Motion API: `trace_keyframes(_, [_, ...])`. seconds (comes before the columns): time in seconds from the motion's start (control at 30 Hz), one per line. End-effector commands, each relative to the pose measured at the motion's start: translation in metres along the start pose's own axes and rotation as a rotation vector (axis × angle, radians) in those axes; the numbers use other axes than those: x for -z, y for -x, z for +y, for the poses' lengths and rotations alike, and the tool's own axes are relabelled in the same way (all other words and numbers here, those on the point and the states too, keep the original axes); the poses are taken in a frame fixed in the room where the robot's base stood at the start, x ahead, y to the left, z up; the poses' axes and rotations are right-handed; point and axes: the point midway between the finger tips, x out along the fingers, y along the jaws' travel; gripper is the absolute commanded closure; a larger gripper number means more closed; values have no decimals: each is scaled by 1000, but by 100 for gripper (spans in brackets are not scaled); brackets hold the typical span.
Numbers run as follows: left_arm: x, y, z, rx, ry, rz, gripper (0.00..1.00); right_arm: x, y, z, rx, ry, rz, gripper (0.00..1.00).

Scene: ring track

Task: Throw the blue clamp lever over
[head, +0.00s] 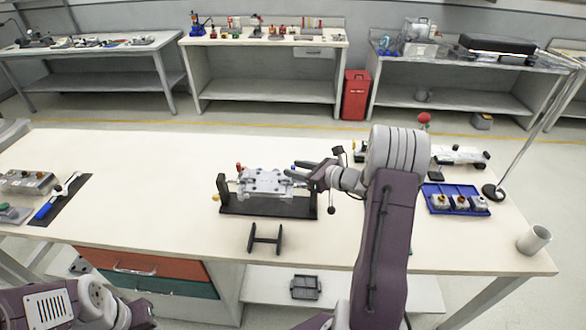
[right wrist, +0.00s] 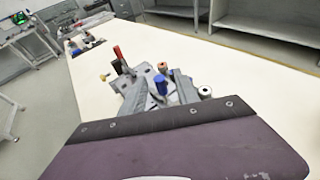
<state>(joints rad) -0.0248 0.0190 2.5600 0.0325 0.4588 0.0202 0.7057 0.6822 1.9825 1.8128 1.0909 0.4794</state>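The clamp fixture (head: 265,182) is a grey metal plate on a black base (head: 240,207) in the middle of the table. The blue clamp lever (right wrist: 160,86) shows in the right wrist view as an upright blue handle. My right gripper (head: 290,171) is at the fixture's right side, its fingers apart. In the right wrist view the grey fingers lie on either side of the blue lever; contact cannot be told.
A small black stand (head: 265,239) is in front of the fixture. Tools on a dark mat (head: 64,203) lie at the left. The table between is clear.

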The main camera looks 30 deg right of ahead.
Motion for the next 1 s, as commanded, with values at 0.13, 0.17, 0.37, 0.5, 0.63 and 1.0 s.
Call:
trace_keyframes(0.13, [0, -4, 0, 0, 0, 0, 63, 1, 36, -2, 7, 0, -1, 63])
trace_keyframes(0.17, [0, -4, 0, 0, 0, 0, 63, 0, 42, -2, 6, 2, -1, 63])
trace_keyframes(0.37, [-1, -5, 0, 0, 0, 0, 63, 0, 71, -1, 3, 0, -1, 63])
trace_keyframes(0.5, [-1, -5, 0, 0, 0, 0, 63, 0, 75, 0, 1, 1, -1, 63])
trace_keyframes(0.63, [0, -5, 0, 0, 0, 0, 63, 0, 75, 0, 0, 1, -1, 63])
trace_keyframes(1.0, [0, -4, 0, 0, 0, 0, 63, -8, 62, 14, -42, 21, -3, 63])
